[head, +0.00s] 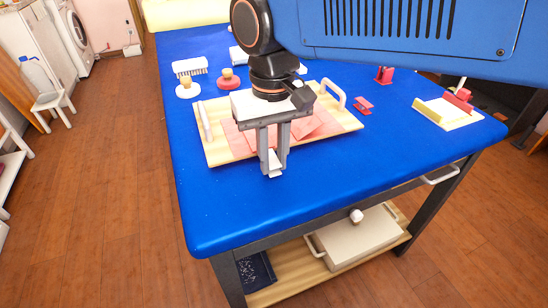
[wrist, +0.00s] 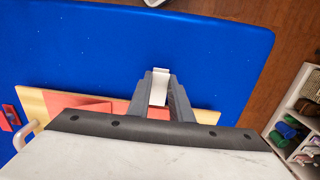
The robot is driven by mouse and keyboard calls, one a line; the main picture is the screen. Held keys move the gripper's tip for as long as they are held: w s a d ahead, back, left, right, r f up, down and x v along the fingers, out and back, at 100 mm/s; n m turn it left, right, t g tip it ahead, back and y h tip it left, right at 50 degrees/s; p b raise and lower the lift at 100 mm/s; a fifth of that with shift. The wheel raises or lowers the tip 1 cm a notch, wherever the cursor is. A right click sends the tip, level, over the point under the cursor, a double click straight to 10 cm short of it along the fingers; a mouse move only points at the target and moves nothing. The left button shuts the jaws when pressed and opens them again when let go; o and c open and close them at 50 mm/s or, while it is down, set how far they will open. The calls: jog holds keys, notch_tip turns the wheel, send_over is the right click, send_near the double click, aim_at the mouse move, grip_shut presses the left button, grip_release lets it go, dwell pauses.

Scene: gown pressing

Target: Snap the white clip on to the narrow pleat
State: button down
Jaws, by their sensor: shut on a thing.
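My gripper (head: 272,170) is shut on the white clip (head: 274,168), which shows between the fingertips at the front edge of the wooden board. In the wrist view the white clip (wrist: 159,86) sits between the two grey fingers of my gripper (wrist: 159,92), over the blue table just past the board's edge. The red pleated cloth (head: 310,128) lies on the wooden board (head: 222,155), partly hidden behind my gripper. It also shows in the wrist view (wrist: 85,107). I cannot tell which fold is the narrow pleat.
The blue table (head: 340,200) is clear in front of the board. White handles (head: 334,94) stand on the board. A brush (head: 190,67), round-topped stamps (head: 229,79), a red clip (head: 363,106) and a pale tray (head: 447,114) are around it.

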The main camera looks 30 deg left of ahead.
jog(key=shift+w+a, duration=0.4)
jog(key=shift+a, duration=0.1)
jog(key=shift+w+a, duration=0.2)
jog(key=shift+a, duration=0.05)
jog(key=shift+w+a, duration=0.15)
jog(key=shift+a, duration=0.05)
dwell(0.5)
jog(key=c, duration=1.5)
grip_release()
jog(key=shift+r, duration=0.1)
notch_tip(320, 180, up, 17)
jog(key=shift+w+a+r, duration=0.1)
jog(key=shift+r, duration=0.05)
